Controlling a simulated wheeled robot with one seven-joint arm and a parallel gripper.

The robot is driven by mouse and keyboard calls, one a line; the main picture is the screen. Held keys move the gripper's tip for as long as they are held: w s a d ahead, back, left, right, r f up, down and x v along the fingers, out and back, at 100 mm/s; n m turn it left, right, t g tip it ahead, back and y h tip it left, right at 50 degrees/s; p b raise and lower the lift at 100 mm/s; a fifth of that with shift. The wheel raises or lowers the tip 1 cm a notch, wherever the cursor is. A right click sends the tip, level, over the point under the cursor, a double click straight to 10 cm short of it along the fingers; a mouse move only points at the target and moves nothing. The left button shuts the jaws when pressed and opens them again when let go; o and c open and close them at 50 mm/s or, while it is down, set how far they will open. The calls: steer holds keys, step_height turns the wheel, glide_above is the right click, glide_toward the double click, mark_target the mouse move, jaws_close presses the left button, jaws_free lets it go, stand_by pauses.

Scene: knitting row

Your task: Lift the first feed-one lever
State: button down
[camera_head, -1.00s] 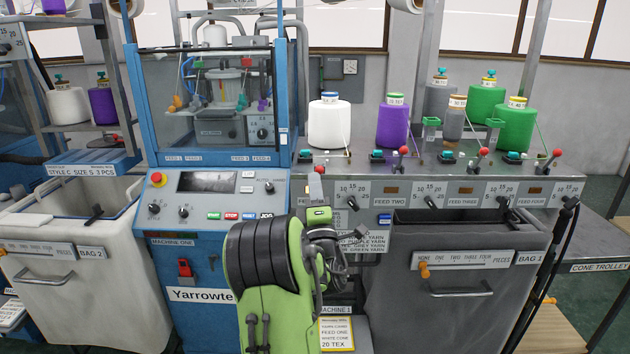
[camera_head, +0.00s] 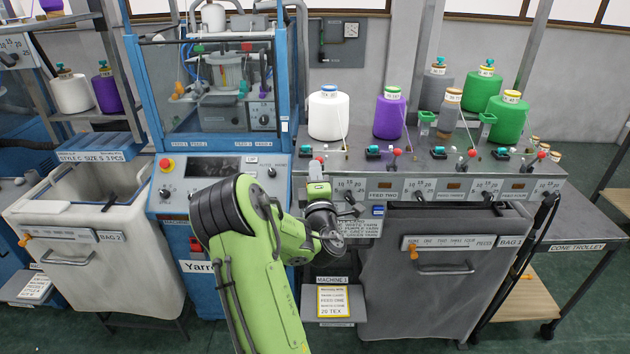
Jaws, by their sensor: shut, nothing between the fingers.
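My gripper (camera_head: 316,172) is at the front edge of machine one's yarn shelf, just below the white cone (camera_head: 329,117). Its fingers are small and mostly hidden behind the green wrist; they look shut and empty. The feed-one lever stands in this spot and is almost wholly covered by my gripper; I cannot tell whether they touch. The matching red-knobbed levers of feed two (camera_head: 397,153), feed three (camera_head: 472,154) and feed four (camera_head: 542,155) show to the right.
The blue control panel (camera_head: 222,168) of machine one is left of my gripper. A purple cone (camera_head: 390,113) and green cones (camera_head: 509,124) stand on the shelf. The grey bag bin (camera_head: 440,300) is below right. A cone trolley (camera_head: 585,225) stands at far right.

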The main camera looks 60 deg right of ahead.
steer(key=d+r+p, duration=0.1)
steer(key=w+r+p, duration=0.1)
steer(key=p, duration=0.1)
steer(key=d+r+p, duration=0.1)
steer(key=r, duration=0.1)
steer(key=shift+w+d+p, duration=0.25)
steer(key=shift+d+p, duration=0.05)
steer(key=shift+p, duration=0.05)
stand_by(1.2)
